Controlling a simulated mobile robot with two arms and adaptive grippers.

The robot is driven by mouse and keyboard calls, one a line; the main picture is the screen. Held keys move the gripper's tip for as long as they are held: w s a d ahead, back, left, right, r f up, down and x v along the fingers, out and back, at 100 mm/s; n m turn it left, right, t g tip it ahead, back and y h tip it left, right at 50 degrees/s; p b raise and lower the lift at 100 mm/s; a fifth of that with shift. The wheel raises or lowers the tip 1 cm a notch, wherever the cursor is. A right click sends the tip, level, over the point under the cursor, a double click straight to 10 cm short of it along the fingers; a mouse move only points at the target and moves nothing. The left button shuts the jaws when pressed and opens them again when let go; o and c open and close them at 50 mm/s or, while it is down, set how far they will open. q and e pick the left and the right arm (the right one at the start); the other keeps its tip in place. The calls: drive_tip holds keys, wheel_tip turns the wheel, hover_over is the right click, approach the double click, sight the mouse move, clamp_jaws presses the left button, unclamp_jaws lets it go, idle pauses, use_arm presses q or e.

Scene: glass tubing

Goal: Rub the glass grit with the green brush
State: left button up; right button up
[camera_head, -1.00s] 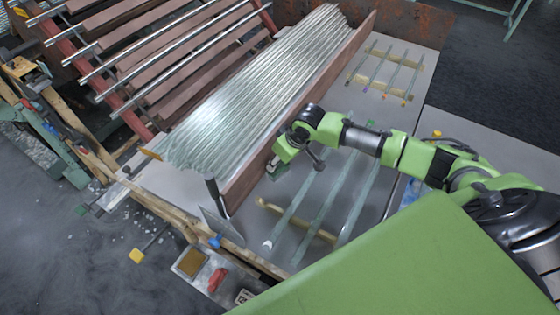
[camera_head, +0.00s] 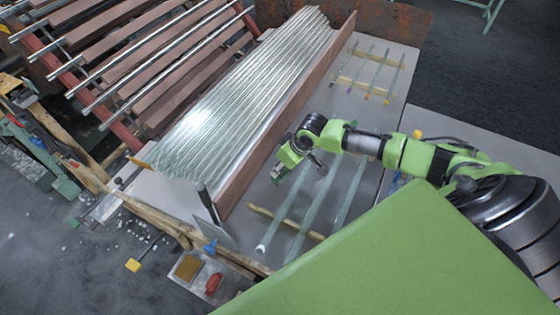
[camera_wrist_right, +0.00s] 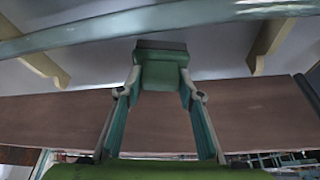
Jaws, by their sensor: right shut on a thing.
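My right gripper (camera_head: 281,174) hangs over the grey table, between the brown side board and the loose glass tubes. In the right wrist view its fingers (camera_wrist_right: 162,85) are shut on the green brush (camera_wrist_right: 163,70), a dark green block. The brush is hard to make out in the head view. Pale bits that look like glass grit (camera_head: 118,238) lie scattered on the dark floor at the lower left, well away from the brush. My left gripper is not in view.
A bundle of glass tubes (camera_head: 235,100) lies beside the brown board (camera_head: 285,115). Loose tubes (camera_head: 318,205) rest on wooden strips under my right arm. A flat scraper with a black handle (camera_head: 207,204) stands at the table's front corner. A metal-tube rack (camera_head: 150,60) is at upper left.

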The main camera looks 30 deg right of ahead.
drive_tip(key=shift+w+a+f, duration=0.1)
drive_tip(key=shift+w+a, duration=0.4)
drive_tip(key=shift+w, duration=0.35)
drive_tip(key=shift+w+a, duration=0.5)
drive_tip(key=shift+w, duration=0.3)
drive_tip(key=shift+w+d, duration=0.35)
drive_tip(key=shift+d, duration=0.25)
drive_tip(key=shift+s+d+r+p, duration=0.2)
drive_tip(key=shift+s+d+p, duration=0.15)
drive_tip(key=shift+s+p, duration=0.25)
drive_tip(key=shift+s+d+f+p, duration=0.1)
drive_tip(key=shift+s+d+p, duration=0.2)
drive_tip(key=shift+s, duration=0.2)
drive_tip(key=shift+s+d+p, duration=0.2)
drive_tip(key=shift+s+p, duration=0.1)
drive_tip(key=shift+s, duration=0.2)
drive_tip(key=shift+s+d+f, duration=0.1)
drive_tip(key=shift+s+f, duration=0.05)
wheel_tip(320, 180, up, 6)
drive_tip(key=p, duration=0.6)
drive_tip(key=shift+p, duration=0.3)
